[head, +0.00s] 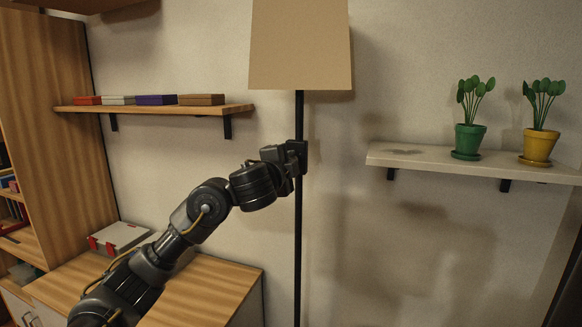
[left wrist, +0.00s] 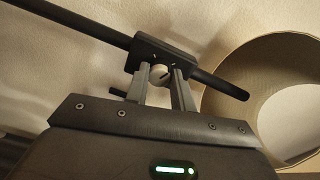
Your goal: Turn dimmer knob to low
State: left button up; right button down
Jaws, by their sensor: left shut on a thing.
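A floor lamp with a beige shade (head: 300,45) and a thin black pole (head: 298,235) stands in the middle of the head view. My left gripper (head: 296,158) is at the pole just below the shade. In the left wrist view a black box on the pole (left wrist: 149,50) carries a small pale dimmer knob (left wrist: 159,75) with a dark mark. The fingers of my left gripper (left wrist: 160,88) are shut on the knob, one on each side. The knob itself is hidden behind the gripper in the head view. My right gripper is in neither view.
A wooden shelf (head: 160,109) with several flat boxes is on the wall at left. A white shelf (head: 460,163) with a green pot (head: 468,140) and a yellow pot (head: 539,146) is at right. A wooden cabinet top (head: 205,290) lies below my left arm.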

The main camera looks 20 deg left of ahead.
pick_arm(q)
jog(key=shift+m+b, duration=0.45)
jog(key=shift+m, duration=1.05)
jog(key=o, duration=1)
jog(key=s+p, duration=0.2)
jog(key=s, duration=0.1)
jog(key=s+p, duration=0.3)
jog(key=s, duration=0.1)
jog(key=s+p, duration=0.3)
jog(key=shift+s+a+r, duration=0.15)
jog(key=shift+s+a, duration=0.2)
jog(key=shift+s, duration=0.05)
